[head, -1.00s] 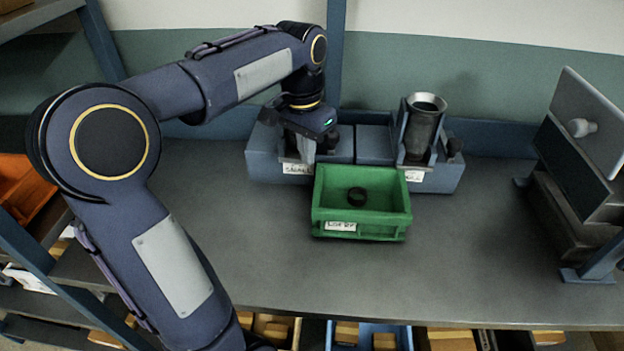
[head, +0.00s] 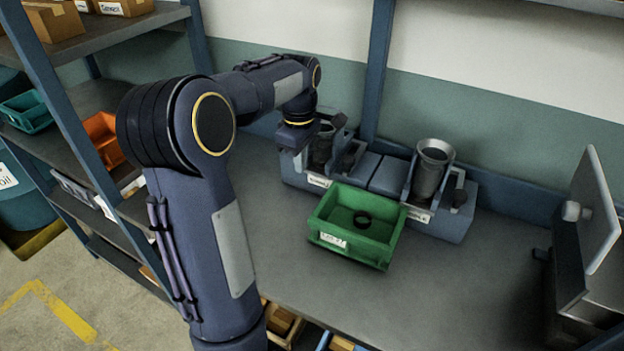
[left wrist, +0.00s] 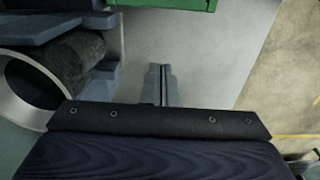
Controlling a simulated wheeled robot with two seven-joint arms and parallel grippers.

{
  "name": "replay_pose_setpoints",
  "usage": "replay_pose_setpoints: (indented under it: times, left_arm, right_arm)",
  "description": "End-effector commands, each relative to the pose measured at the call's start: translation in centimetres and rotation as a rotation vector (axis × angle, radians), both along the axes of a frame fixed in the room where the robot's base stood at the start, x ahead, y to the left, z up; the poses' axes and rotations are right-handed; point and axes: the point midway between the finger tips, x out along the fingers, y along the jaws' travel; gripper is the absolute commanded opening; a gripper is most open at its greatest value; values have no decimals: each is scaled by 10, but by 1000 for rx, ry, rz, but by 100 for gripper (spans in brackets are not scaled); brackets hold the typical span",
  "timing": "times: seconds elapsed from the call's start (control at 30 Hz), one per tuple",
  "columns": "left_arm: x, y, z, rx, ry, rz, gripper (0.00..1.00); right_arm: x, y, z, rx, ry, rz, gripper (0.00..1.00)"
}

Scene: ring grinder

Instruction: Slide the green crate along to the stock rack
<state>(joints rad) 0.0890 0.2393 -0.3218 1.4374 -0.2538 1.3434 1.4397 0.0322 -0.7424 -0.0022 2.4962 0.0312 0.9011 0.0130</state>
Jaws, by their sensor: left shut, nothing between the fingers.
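My right gripper is out of view.
The left fixture (head: 318,150) and right fixture (head: 430,175) hold grey cylinders behind the crate. A grey machine (head: 590,240) stands at the right. An orange bin (head: 103,135) and teal bin (head: 28,112) sit on the rack. Bare bench lies in front of the crate.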

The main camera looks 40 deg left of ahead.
Motion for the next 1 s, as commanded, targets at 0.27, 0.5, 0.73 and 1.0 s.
replay_pose_setpoints:
  times: [0.27,0.5,0.73,1.0]
  left_arm:
    - [-2,0,-54,-3,9,-2,0]
    - [2,-8,-92,-2,1,-9,0]
    - [7,-35,-92,-2,2,-7,0]
    - [8,-40,-93,-1,2,-4,0]
  right_arm:
    - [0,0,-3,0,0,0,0]
    - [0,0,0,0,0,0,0]
    - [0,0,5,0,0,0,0]
    - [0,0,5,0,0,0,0]
